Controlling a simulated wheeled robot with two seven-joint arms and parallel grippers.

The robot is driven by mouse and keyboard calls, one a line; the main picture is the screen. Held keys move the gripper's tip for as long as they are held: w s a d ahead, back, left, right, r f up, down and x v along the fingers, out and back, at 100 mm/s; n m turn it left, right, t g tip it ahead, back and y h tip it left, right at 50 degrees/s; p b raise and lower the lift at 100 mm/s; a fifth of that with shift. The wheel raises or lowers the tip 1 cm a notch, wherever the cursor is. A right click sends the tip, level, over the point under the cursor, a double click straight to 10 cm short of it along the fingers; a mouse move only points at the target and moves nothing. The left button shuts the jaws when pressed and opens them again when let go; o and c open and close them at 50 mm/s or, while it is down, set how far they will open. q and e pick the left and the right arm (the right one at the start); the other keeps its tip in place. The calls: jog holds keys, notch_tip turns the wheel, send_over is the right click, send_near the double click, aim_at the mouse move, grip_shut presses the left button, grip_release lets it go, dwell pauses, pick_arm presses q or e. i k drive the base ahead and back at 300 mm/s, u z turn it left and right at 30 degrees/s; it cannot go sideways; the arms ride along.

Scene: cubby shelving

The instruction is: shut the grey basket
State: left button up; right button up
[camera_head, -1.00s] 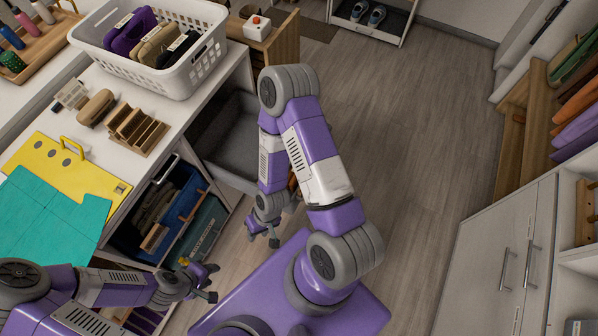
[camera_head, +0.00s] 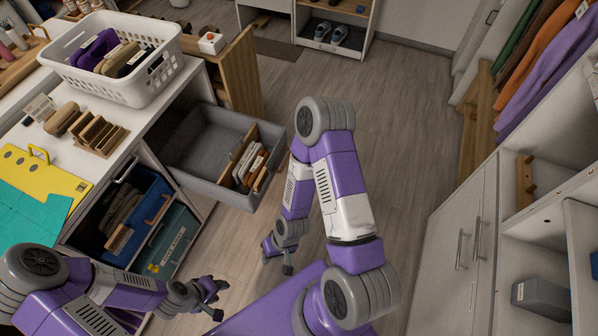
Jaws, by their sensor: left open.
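The grey basket (camera_head: 208,182) is pulled out of the cubby unit under the white counter and stands open. Several upright flat items in wood and other colours (camera_head: 250,162) sit at its right end. My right gripper (camera_head: 276,260) hangs below and to the right of the basket, apart from it; its fingers are too small and angled to tell their opening. My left gripper (camera_head: 218,300) is open and empty, low in front of the cubbies and apart from the basket.
A blue bin (camera_head: 158,199) and a teal crate (camera_head: 178,243) sit in the cubbies nearer me. A white laundry basket (camera_head: 150,89) stands on the counter (camera_head: 122,157). A grey cabinet (camera_head: 448,235) lines the right. The floor between (camera_head: 405,130) is clear.

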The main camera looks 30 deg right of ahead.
aim_at(196, 156)
jog(key=z, duration=0.85)
jog(key=i, duration=0.5)
jog(key=u, duration=2.4)
jog(key=k, duration=0.55)
jog(key=z, duration=1.15)
jog(key=i, duration=0.45)
jog(key=u, duration=0.1)
